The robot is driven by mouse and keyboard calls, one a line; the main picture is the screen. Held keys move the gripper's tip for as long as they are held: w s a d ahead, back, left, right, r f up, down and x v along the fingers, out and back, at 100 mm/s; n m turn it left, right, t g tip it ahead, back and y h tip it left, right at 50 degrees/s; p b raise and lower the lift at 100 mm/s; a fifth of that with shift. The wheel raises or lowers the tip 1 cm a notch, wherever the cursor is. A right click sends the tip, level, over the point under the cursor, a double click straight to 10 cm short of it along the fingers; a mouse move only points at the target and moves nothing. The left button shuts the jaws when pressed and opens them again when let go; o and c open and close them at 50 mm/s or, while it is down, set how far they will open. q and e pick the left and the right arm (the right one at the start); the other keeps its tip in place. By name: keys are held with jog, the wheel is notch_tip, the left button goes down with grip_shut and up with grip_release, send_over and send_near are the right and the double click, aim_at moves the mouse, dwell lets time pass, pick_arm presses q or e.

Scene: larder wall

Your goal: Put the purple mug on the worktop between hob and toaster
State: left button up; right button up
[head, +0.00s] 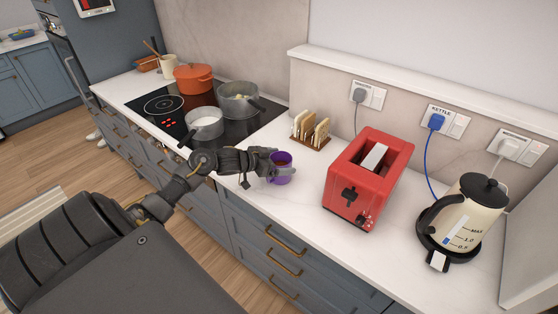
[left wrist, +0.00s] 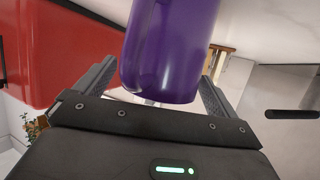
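The purple mug (head: 281,173) is upright over the worktop (head: 262,209), in the gap between the black hob (head: 170,104) and the red toaster (head: 359,185). My left gripper (head: 274,164) reaches it from the left, with its fingers on opposite sides of the mug. In the left wrist view the purple mug (left wrist: 172,45) fills the space between the fingertips, and both fingers appear to touch it. I cannot tell whether its base rests on the worktop or is slightly above. My right gripper is not in view.
A toast rack (head: 309,139) stands behind the mug, near the wall. Pots, including an orange one (head: 193,78), stand on the hob. A cream kettle (head: 467,215) is right of the toaster.

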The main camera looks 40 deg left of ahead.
pick_arm(q)
jog(key=shift+r, duration=0.15)
jog(key=b+v, duration=0.1)
jog(key=v, duration=1.1)
jog(key=shift+b, duration=0.4)
jog(key=shift+a, duration=0.1)
